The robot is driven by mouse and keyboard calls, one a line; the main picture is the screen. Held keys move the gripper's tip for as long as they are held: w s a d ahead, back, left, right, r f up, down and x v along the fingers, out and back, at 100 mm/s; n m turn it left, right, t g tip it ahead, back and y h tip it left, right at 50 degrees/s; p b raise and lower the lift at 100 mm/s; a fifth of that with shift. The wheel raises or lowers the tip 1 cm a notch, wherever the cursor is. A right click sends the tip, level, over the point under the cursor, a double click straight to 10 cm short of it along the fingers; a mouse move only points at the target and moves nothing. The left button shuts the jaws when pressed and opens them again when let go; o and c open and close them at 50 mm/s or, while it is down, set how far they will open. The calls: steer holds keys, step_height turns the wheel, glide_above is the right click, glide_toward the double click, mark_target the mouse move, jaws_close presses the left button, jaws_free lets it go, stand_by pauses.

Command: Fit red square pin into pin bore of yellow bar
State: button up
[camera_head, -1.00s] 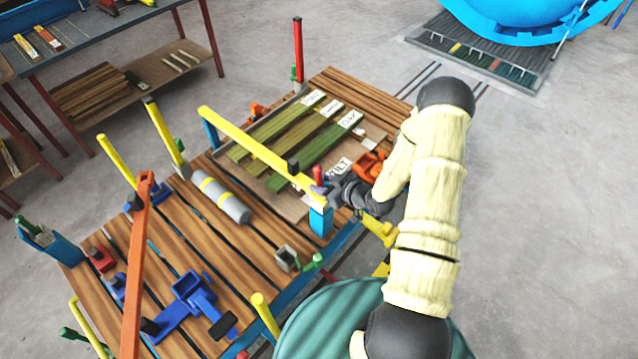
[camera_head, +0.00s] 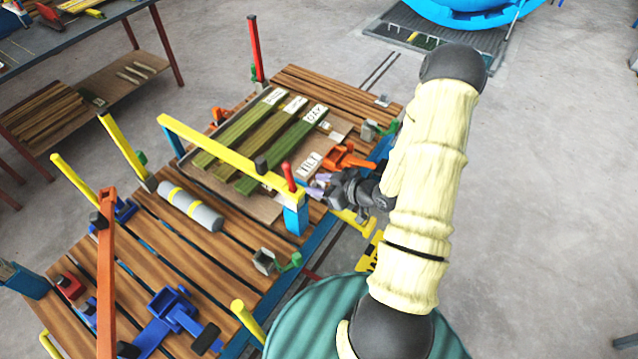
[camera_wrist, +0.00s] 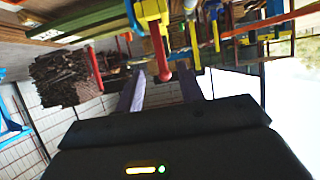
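The yellow bar (camera_head: 215,147) lies across the wooden table, its near end over a blue post (camera_head: 296,220). The red pin (camera_head: 288,176) stands nearly upright at that near end, with its upper part showing. Its lower end is hidden by the bar, so how deep it sits cannot be told. My gripper (camera_head: 316,187) is just right of the pin, apart from it. In the wrist view, its two purple fingers (camera_wrist: 160,93) are spread and empty. The red pin (camera_wrist: 160,52) with its rounded end shows beyond and between the fingertips there.
Green boards (camera_head: 245,135) with white labels lie behind the bar. An orange clamp (camera_head: 345,157) is close behind my gripper. A grey cylinder (camera_head: 190,207), a blue clamp (camera_head: 172,308) and an orange bar (camera_head: 106,270) occupy the table's left. Floor at right (camera_head: 560,200) is clear.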

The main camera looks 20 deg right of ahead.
steer(key=s+r+m+g+h, duration=0.3)
steer(key=r+g+h, duration=0.2)
steer(key=r+h, duration=0.3)
steer(key=s+a+r+m+g, duration=0.2)
steer(key=s+a+r+m, duration=0.2)
steer(key=s+r, duration=0.4)
steer(key=shift+s+a+g, duration=0.4)
steer(key=shift+s+a, duration=0.45)
steer(key=shift+s, duration=0.15)
steer(key=shift+c, duration=0.2)
